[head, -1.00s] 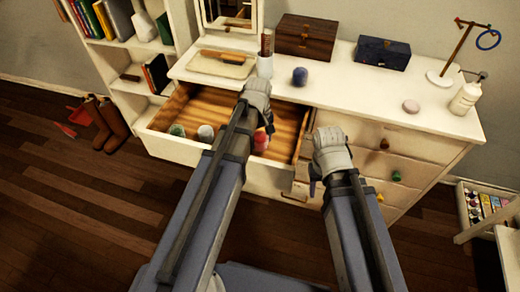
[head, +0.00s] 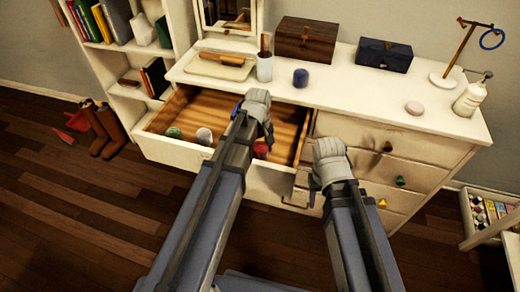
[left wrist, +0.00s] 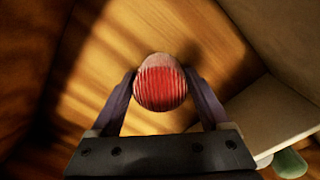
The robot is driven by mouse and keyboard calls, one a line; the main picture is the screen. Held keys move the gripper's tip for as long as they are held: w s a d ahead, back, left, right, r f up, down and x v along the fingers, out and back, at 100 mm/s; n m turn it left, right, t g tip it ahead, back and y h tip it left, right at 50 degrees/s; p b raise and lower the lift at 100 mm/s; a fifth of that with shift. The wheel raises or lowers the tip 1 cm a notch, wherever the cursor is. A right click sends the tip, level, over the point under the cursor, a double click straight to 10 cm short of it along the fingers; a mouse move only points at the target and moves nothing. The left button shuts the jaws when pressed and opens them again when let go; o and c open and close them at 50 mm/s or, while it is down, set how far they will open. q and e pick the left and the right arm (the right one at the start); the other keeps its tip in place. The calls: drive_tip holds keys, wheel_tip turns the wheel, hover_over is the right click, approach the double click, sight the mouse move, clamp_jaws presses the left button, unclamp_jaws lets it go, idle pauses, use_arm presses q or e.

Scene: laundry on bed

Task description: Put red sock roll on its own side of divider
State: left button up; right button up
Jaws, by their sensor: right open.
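The red sock roll (left wrist: 160,85), striped and rounded, sits between the two fingertips of my left gripper (left wrist: 160,95) in the left wrist view. The fingertips meet it on both sides, and the gripper looks shut on it. In the head view, this gripper (head: 262,138) hangs over the open drawer (head: 285,120), and the red roll shows low beside the drawer front. A green roll (head: 174,132) and a pale roll (head: 204,137) lie at the drawer's left. My arm hides much of the drawer, and I cannot make out the divider. My right gripper (head: 318,190) is open and empty outside the drawer's right end.
The white dresser top holds a brush on a tray (head: 220,66), a cup (head: 265,68), a blue jar (head: 301,78), two boxes (head: 305,40) (head: 384,54), a hook stand (head: 449,80) and a bottle (head: 469,99). A bookshelf (head: 120,62) stands left.

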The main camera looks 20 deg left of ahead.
sight(259, 146)
use_arm(q)
drive_tip(key=shift+o, duration=1.2)
drive_tip(key=shift+r, duration=0.15)
wheel_tip(259, 146, up, 12)
drive_tip(key=p, duration=1.2)
drive_tip(key=s+d+m, duration=0.3)
drive_tip(key=s+m, duration=0.1)
drive_tip(key=s+d+m+y, duration=0.1)
drive_tip(key=s+d+m, duration=0.2)
drive_tip(key=s+m, duration=0.1)
drive_tip(key=s+d+m, duration=0.3)
drive_tip(key=s+d, duration=0.1)
drive_tip(key=s, duration=0.2)
drive_tip(key=shift+d+m, duration=0.1)
drive_tip(key=shift+m, duration=0.3)
drive_tip(key=shift+s+d+m, duration=0.15)
drive_tip(key=shift+s+m, duration=0.1)
drive_tip(key=shift+m, duration=0.05)
drive_tip(key=shift+c, duration=0.4)
